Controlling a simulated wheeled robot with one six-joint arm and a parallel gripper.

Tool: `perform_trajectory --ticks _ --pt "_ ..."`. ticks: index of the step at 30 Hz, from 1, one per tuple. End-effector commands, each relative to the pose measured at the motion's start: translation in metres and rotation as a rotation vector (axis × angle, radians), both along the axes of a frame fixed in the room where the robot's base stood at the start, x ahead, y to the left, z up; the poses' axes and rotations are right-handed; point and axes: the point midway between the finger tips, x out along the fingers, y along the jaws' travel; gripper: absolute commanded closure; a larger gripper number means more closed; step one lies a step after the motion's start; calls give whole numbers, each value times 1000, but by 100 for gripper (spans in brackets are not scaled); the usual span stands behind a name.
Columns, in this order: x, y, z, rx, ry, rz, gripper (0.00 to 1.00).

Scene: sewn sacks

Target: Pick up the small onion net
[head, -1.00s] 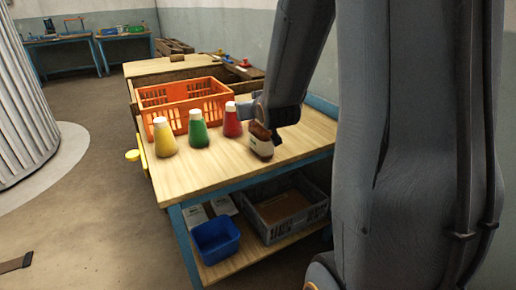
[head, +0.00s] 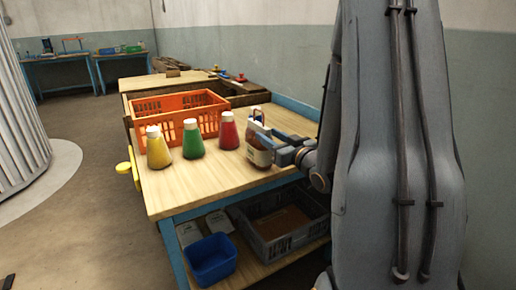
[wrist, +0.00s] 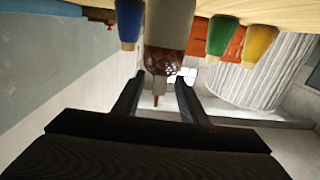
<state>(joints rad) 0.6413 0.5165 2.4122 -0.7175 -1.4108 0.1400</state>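The small onion net (head: 258,155) is a reddish-brown mesh sack with a pale label band. It stands upright on the wooden table's right part, beside the red bottle. In the wrist view, which looks upside down, the net (wrist: 166,62) appears ahead of the fingers, with its narrow tied end reaching into the gap. My gripper (head: 276,145) is at the net's right side in the head view. In the wrist view the two dark fingers of my gripper (wrist: 158,88) are apart, with no clear contact on the net. The finger tips partly overlap the net in the head view.
Yellow (head: 159,151), green (head: 193,142) and red (head: 228,135) bottles stand left of the net; a blue bottle (wrist: 130,24) shows in the wrist view. An orange crate (head: 182,108) is behind them. A grey crate (head: 284,238) and blue bin (head: 211,260) are below.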

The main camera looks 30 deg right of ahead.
Motion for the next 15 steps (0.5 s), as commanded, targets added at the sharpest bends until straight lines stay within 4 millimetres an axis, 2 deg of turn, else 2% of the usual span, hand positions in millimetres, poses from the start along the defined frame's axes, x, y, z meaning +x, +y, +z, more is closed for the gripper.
perform_trajectory --ticks 15 --pt "62 5 5 -1 2 0 62"
